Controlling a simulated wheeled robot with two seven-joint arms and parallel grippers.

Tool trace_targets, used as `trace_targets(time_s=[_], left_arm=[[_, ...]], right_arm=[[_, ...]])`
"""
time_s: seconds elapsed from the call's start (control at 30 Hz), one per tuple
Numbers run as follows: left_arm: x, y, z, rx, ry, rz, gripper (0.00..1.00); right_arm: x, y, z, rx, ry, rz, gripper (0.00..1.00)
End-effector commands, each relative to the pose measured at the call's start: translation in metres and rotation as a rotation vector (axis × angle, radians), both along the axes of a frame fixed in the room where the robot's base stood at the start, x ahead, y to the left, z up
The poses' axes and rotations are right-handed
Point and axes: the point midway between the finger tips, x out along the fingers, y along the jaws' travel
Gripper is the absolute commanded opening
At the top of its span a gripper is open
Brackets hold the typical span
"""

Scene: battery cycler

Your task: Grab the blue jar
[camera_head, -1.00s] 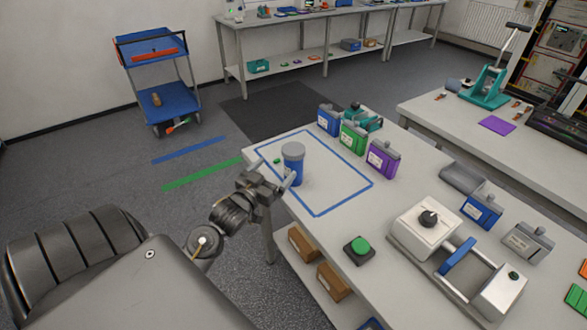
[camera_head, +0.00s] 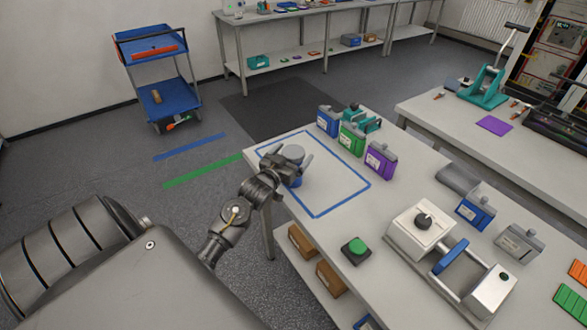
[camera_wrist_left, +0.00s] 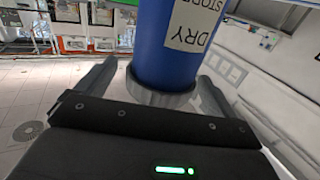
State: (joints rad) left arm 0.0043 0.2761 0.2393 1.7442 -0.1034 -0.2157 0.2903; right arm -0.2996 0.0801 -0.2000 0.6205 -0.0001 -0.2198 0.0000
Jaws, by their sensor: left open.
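The blue jar (camera_head: 296,150) with a grey lid stands upright inside the blue-taped outline on the near table. My left gripper (camera_head: 291,164) is at the jar, its fingers open on either side and hiding part of the body in the head view. In the left wrist view, the jar (camera_wrist_left: 172,48) appears inverted, with a label reading "DRY STOR…", between the open fingers (camera_wrist_left: 158,72). Gaps show beside the jar there. My right gripper is not in view.
Blue (camera_head: 328,121), green (camera_head: 352,138) and purple (camera_head: 381,160) containers stand behind the taped area. A green button (camera_head: 356,248) and a white device with a blue handle (camera_head: 450,257) sit nearer on the right. The taped area right of the jar is clear.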

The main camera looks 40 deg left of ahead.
Motion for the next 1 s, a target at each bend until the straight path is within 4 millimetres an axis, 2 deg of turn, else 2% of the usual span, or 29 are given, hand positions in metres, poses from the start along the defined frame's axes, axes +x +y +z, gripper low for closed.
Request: trace_targets(time_s=[0.17, 0.63, 1.0], left_arm=[[-0.0001, 0.0002, -0.0006, 0.001, 0.000, 0.000, 0.94], [-0.0005, 0.0002, -0.0006, 0.001, 0.001, 0.000, 0.32], [-0.0002, 0.0005, 0.0035, 0.002, -0.003, 0.000, 0.30]], right_arm=[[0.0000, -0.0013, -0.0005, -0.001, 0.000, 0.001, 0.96], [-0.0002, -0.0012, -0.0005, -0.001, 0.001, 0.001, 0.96], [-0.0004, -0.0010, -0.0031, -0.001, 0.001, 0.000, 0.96]])
